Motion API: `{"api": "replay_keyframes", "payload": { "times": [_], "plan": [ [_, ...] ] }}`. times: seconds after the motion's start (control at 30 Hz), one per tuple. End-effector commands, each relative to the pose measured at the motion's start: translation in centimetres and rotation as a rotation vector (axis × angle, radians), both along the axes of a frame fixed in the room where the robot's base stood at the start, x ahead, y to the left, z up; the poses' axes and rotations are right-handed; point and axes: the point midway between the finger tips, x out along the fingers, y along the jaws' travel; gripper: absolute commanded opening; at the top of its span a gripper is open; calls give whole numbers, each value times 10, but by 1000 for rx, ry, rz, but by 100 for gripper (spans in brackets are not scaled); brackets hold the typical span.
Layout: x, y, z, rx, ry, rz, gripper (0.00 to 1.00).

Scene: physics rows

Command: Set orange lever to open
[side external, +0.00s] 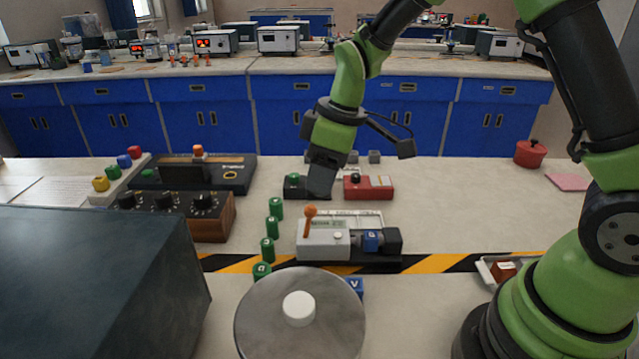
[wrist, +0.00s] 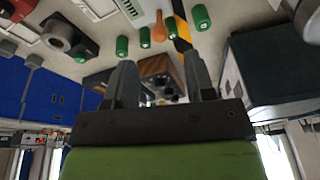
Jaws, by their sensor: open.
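The orange lever (side external: 309,214) stands up from the left end of a pale grey device (side external: 322,246), tilted slightly with its round knob at the top. The lever also shows in the wrist view (wrist: 159,27), near the top centre, beyond my fingers. My gripper (side external: 319,190) is above and behind the device in the side view, apart from the lever. In the wrist view my gripper (wrist: 159,62) has its two fingers spread, with nothing between them. Any open or closed marking for the lever is too small to read.
Several green cylinders (side external: 274,228) stand left of the device. A round metal lid (side external: 270,325) with a white knob is in front. A red box (side external: 369,187) and a small dark box with a green button (side external: 294,184) sit behind.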

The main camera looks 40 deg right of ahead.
Motion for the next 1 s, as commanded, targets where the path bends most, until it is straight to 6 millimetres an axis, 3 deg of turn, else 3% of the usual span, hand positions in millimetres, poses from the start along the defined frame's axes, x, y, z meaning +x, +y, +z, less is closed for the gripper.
{"api": "replay_keyframes", "payload": {
  "times": [0.17,0.27,0.37,0.4,0.47,0.7,0.8,1.0],
  "plan": [
    [0,0,0,0,0,0,50],
    [1,1,0,-3,0,14,31],
    [3,8,2,-27,0,134,8],
    [5,14,3,-46,1,229,0],
    [9,24,7,-87,3,417,0],
    [21,70,28,-309,57,1360,0],
    [23,84,39,-382,99,1665,0],
    [23,101,54,-459,168,2006,0]
  ]
}}
